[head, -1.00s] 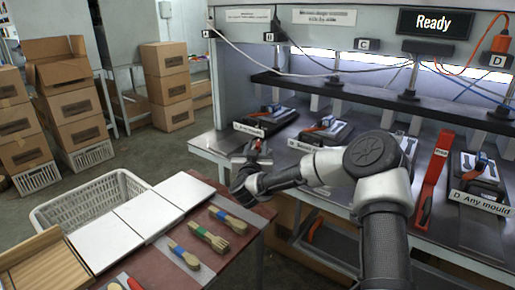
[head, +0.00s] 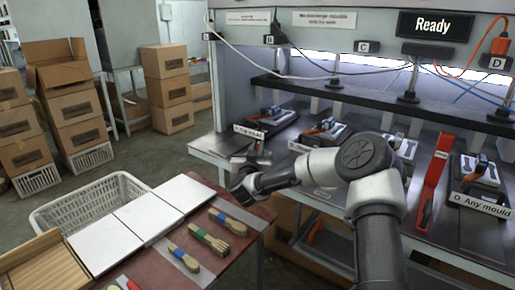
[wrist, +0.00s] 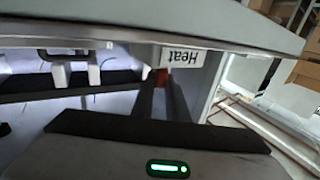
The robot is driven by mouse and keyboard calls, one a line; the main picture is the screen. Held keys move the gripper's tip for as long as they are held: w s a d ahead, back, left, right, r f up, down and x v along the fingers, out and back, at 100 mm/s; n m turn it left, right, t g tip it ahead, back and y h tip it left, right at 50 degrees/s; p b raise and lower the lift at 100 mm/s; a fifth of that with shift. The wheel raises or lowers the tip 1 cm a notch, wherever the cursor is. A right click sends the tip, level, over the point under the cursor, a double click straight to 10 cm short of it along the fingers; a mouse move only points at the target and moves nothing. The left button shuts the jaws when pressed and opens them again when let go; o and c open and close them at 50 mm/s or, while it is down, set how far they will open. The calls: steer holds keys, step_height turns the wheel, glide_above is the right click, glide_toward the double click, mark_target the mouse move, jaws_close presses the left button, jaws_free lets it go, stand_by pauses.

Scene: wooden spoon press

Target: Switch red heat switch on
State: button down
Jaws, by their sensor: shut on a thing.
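In the wrist view, a white label reading "Heat" (wrist: 182,57) hangs upside down in the picture under a pale edge. The red heat switch (wrist: 161,77) shows as a small red patch just left of the label. My gripper (wrist: 163,88) has its two dark fingers reaching up to the switch, one on each side, and is shut on it. The fingers hide part of the switch, and I cannot tell its on or off position. In the head view, my gripper (head: 254,152) is at the front left of the press bench. The switch cannot be made out there.
The press bench (head: 318,205) carries several moulds and a red lever (head: 433,185). A display (head: 436,24) reads "Ready". A table (head: 160,272) with wooden utensils and white boards (head: 141,212) stands in front. A white basket (head: 95,192) is left. Cardboard boxes stand behind.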

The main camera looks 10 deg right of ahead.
steer(key=shift+w+a+r+m+g+h+p, duration=0.1)
steer(key=shift+a+m+g+h+p, duration=0.2)
steer(key=shift+m+h, duration=0.3)
steer(key=shift+a+r+m+g+h+p, duration=0.15)
steer(key=shift+m+g+h, duration=0.2)
steer(key=shift+h, duration=0.45)
steer(key=m+g+h, duration=0.2)
steer(key=h, duration=0.1)
steer(key=shift+w+a+f+m, duration=0.1)
steer(key=shift+f+m, duration=0.15)
steer(key=m+g+h, duration=0.1)
steer(key=m+g+h+b, duration=0.1)
steer(key=m+g+h, duration=0.1)
steer(key=shift+w+a+f+h, duration=0.1)
steer(key=shift+w+f+h, duration=0.05)
steer(key=shift+h, duration=0.15)
steer(key=shift+m+g+h+b, duration=0.3)
steer(key=shift+m+g+b, duration=0.1)
steer(key=shift+g, duration=0.25)
steer(key=shift+w+m+g+h, duration=0.1)
steer(key=shift+m+g+h, duration=0.3)
steer(key=shift+g, duration=0.1)
steer(key=c, duration=1.7)
jaws_free()
steer(key=shift+c, duration=0.2)
